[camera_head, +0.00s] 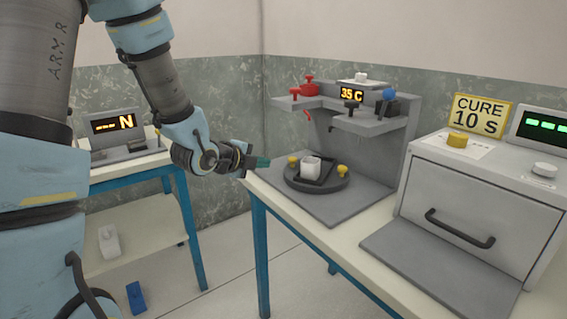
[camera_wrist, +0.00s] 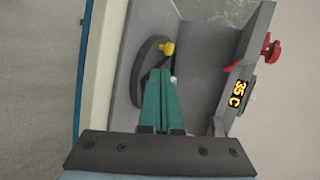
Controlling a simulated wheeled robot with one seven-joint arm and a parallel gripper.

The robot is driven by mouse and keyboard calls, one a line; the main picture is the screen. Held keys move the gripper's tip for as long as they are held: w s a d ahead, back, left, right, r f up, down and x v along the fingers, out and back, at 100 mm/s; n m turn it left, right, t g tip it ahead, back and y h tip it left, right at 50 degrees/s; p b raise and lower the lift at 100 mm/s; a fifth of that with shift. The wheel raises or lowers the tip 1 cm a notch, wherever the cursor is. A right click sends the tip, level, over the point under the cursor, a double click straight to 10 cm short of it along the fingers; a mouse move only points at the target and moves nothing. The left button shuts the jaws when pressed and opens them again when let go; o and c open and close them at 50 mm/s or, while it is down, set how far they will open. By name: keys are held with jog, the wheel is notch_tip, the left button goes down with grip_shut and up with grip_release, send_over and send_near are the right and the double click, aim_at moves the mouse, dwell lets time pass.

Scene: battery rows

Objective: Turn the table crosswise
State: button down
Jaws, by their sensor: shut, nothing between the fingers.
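The round dark turntable (camera_head: 312,184) sits on the grey base of a stand, with a yellow knob on its left (camera_head: 293,161) and another on its right (camera_head: 342,171). A black holder with a white block (camera_head: 310,166) rests on top of it. My gripper (camera_head: 264,162) is left of the turntable, apart from it, its green fingers shut and empty. In the wrist view the shut fingers (camera_wrist: 158,95) point towards the turntable (camera_wrist: 140,75) and one yellow knob (camera_wrist: 167,48); they hide part of the turntable.
The stand's shelf above carries red handles (camera_head: 306,88), a "35 C" display (camera_head: 351,95) and a blue knob (camera_head: 389,94). To the right is a grey oven (camera_head: 478,205) with a black handle and a "CURE 10 S" sign (camera_head: 481,115). A second blue-legged table (camera_head: 120,171) stands at left.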

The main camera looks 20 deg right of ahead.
aim_at(285, 172)
jog(key=x, duration=0.3)
jog(key=p+x, duration=0.1)
jog(key=x, duration=0.3)
jog(key=r+p+x, duration=0.1)
jog(key=x, duration=0.3)
jog(key=shift+w+d, duration=0.15)
jog(key=shift+d, duration=0.2)
jog(key=shift+w+d+m+g+h, duration=0.15)
jog(key=shift+w+m+g+h, duration=0.15)
jog(key=shift+w+m+g, duration=0.2)
jog(key=shift+w+d+f+m+g, duration=0.1)
jog(key=shift+w+m+g, duration=0.05)
jog(key=shift+m+g, duration=0.15)
jog(key=shift+w+d+b, duration=0.6)
jog(key=shift+w+b, duration=0.2)
jog(key=shift+b, duration=0.2)
jog(key=shift+w+d+b, duration=0.45)
jog(key=shift+b, duration=0.1)
jog(key=shift+w+d, duration=0.1)
jog(key=shift+d, duration=0.05)
